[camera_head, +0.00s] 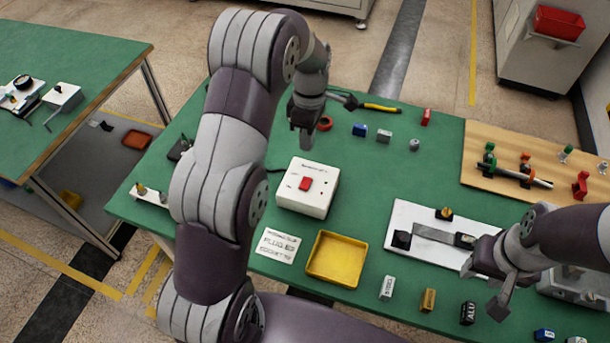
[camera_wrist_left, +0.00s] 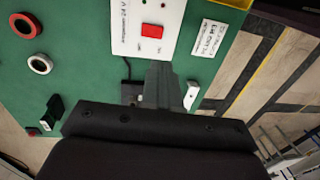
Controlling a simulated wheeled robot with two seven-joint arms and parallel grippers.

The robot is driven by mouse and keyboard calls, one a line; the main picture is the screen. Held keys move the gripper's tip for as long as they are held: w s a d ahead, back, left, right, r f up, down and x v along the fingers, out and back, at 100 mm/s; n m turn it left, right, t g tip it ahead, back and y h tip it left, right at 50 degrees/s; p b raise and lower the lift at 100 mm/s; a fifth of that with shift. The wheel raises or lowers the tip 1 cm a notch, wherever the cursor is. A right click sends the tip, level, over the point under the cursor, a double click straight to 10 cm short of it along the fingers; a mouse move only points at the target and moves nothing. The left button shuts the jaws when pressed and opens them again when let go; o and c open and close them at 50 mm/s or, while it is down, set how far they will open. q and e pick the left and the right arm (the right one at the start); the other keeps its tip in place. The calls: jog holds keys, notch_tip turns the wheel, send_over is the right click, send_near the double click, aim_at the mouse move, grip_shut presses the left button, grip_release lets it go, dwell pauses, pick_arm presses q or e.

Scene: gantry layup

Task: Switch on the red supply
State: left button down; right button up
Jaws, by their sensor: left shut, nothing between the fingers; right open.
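A white supply box (camera_head: 318,204) with a red rocker switch (camera_head: 305,184) on its top stands near the middle of the green table. The box (camera_wrist_left: 128,38) and switch (camera_wrist_left: 152,30) also show at the top of the left wrist view. A small red dot is beside the switch there. I cannot tell which way the rocker is tipped. My left gripper (camera_head: 303,143) is shut and empty, above and behind the box in the head view, apart from the switch. Its fingers (camera_wrist_left: 164,82) point toward the box in the wrist view. My right gripper (camera_head: 499,302) is open near the table's front right.
A yellow tray (camera_head: 337,259) and a printed card (camera_head: 278,245) lie in front of the box. A white plate with a metal bar (camera_head: 436,236) is to its right. A wooden board (camera_head: 483,150) with a rod stands at the back right. Small blocks lie around. My left arm hides the table's left part.

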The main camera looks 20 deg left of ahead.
pick_arm(q)
jog(key=b, duration=0.6)
send_near(304, 187)
jog(key=f, duration=0.4)
jog(key=s+f, duration=0.1)
jog(key=f, duration=0.1)
jog(key=shift+f+p, duration=0.25)
jog(key=shift+p, duration=0.05)
jog(key=shift+f, duration=0.15)
jog(key=shift+s+f+b, duration=0.1)
jog(key=shift+f+b, duration=0.2)
jog(key=shift+b, duration=0.1)
jog(key=shift+r+t, duration=0.15)
jog(key=shift+t, duration=0.15)
